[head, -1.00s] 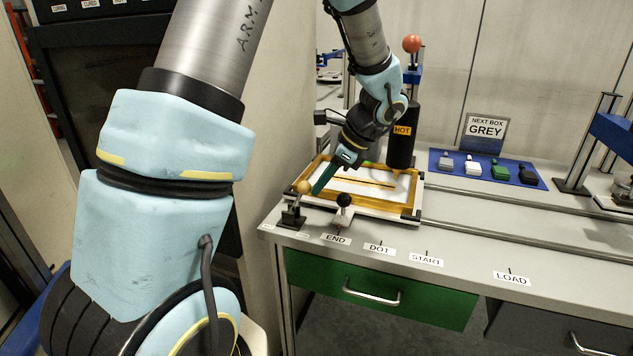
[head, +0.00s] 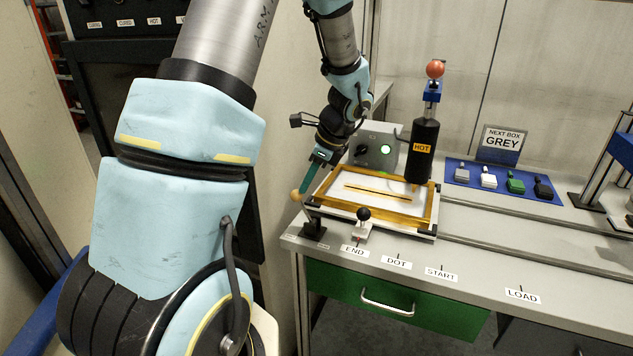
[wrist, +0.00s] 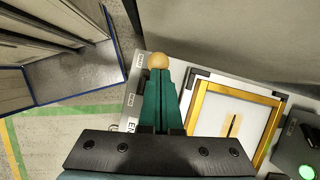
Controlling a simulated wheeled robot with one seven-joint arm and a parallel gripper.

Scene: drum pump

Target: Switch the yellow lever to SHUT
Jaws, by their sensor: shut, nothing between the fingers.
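The yellow lever has a round yellow knob (head: 296,195) and a dark base (head: 314,228) at the bench's left front corner. It leans left, and its knob is at or past the bench's left edge. My gripper (head: 304,188) is shut and empty, with its green fingers angled down and their tips at the knob's right side. In the wrist view the knob (wrist: 158,61) sits just beyond the fingertips (wrist: 160,72); I cannot tell whether they touch.
An orange-framed tray (head: 432,212) lies just right of the lever. A black-knobbed slider (head: 363,214) stands at the front by the END label. A grey control box (head: 375,147) with a green light and a black HOT cylinder (head: 423,150) stand behind.

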